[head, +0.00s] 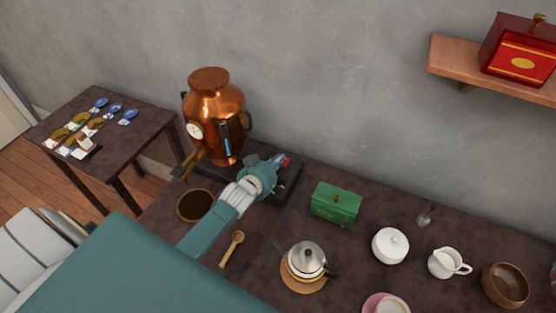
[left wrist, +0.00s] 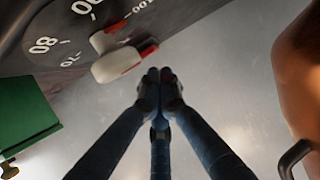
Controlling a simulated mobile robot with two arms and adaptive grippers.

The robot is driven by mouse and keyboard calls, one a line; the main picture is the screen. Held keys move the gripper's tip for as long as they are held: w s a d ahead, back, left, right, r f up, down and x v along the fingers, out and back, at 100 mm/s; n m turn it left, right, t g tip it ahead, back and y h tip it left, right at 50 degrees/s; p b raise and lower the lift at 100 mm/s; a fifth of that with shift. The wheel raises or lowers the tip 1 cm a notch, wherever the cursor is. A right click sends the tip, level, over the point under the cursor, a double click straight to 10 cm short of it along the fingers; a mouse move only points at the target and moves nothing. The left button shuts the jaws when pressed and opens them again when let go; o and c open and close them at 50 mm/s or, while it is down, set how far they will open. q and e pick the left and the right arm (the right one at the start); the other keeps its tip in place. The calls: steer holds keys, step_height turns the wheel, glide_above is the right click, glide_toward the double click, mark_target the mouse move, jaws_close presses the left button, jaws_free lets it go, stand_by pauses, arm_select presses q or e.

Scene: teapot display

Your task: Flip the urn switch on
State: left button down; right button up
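The copper urn (head: 222,102) stands on a dark base (head: 290,183) against the wall; part of its copper body also shows at the right edge of the left wrist view (left wrist: 298,75). My left gripper (head: 279,164) is over the right part of the base and hides some of it. In the left wrist view its fingertips (left wrist: 160,77) are together with nothing seen between them. A white-and-red knob or switch (left wrist: 122,62) is just left of the fingertips, beside a numbered dial (left wrist: 55,38). I cannot tell whether the fingers touch it. My right gripper is not in view.
A green tin (head: 335,203) stands right of the base. A dark-filled bowl (head: 196,205) and a wooden spoon (head: 232,249) are near my left arm. A kettle (head: 306,260), sugar bowl (head: 390,245) and creamer (head: 447,263) stand to the right. A shelf (head: 470,63) is above.

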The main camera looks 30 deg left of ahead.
arm_select(q)
steer(key=shift+s+f, duration=0.1)
steer(key=shift+f, duration=0.2)
steer(key=shift+s+f, duration=0.3)
steer(key=shift+f, duration=0.5)
steer(key=shift+r, duration=0.15)
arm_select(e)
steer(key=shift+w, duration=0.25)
arm_select(q)
steer(key=shift+w+r+p, duration=0.1)
steer(key=shift+r+p, duration=0.65)
steer(key=shift+r, duration=0.1)
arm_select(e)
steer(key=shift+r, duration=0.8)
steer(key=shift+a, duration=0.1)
